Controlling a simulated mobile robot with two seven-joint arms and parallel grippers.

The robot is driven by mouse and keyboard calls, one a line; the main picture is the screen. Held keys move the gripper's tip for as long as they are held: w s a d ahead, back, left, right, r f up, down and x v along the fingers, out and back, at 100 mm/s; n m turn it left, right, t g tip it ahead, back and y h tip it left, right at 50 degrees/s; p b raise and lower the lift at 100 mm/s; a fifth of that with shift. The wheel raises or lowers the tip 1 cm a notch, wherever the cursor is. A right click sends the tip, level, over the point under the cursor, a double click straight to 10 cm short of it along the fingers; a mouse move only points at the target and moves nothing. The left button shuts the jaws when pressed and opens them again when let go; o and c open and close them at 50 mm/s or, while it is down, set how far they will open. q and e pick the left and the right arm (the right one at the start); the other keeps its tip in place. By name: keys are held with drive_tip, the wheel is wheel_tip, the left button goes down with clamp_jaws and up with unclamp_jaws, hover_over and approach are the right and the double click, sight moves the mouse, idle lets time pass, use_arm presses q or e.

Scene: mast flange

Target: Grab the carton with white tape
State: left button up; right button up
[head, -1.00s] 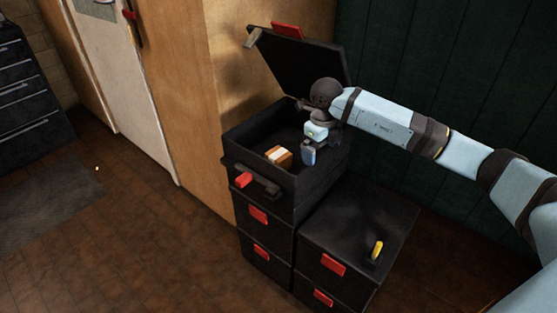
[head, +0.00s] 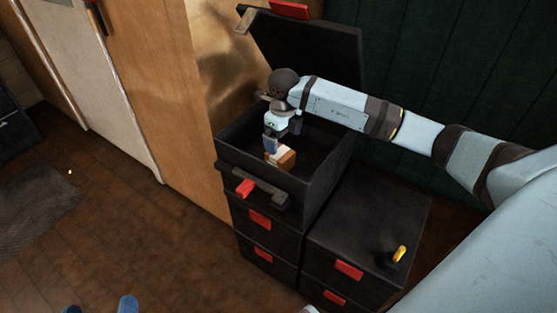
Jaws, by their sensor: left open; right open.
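The carton (head: 287,160), a small brown box with a white tape strip, sits in the open top black box (head: 325,190). My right gripper (head: 282,140) reaches into that box from above, with its fingers apart at the carton's far left side. One bluish finger overlaps the carton's edge in the picture; I cannot tell whether it touches. Nothing is held between the fingers. Two bluish fingertips of my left gripper (head: 100,306) show at the bottom left edge, apart and empty, far from the carton.
The raised black lid (head: 310,48) stands behind my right wrist. A lower black box (head: 365,225) to the right carries a small yellow-handled item (head: 399,254). A wooden cabinet (head: 205,150) stands close on the left. The floor at left is open.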

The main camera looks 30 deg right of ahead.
sight(280, 153)
wheel_tip(280, 153, down, 3)
drive_tip(key=shift+f, duration=0.2)
drive_tip(key=shift+a+f+b, duration=0.1)
drive_tip(key=shift+f+b, duration=0.35)
drive_tip(key=shift+f, duration=0.05)
drive_tip(key=f, duration=0.1)
drive_tip(key=f+b, duration=0.1)
drive_tip(key=f, duration=0.2)
drive_tip(key=shift+w+a+f+b, duration=0.15)
drive_tip(key=shift+w+a+b, duration=0.1)
drive_tip(key=shift+b, duration=0.1)
use_arm(q)
drive_tip(key=r, duration=0.1)
drive_tip(key=d+r+t+h, duration=0.1)
drive_tip(key=r+t, duration=0.1)
drive_tip(key=r, duration=0.1)
drive_tip(key=shift+s+d+h, duration=0.1)
drive_tip(key=shift+d+h, duration=0.15)
drive_tip(key=shift+h, duration=0.15)
use_arm(e)
drive_tip(key=c, duration=1.1)
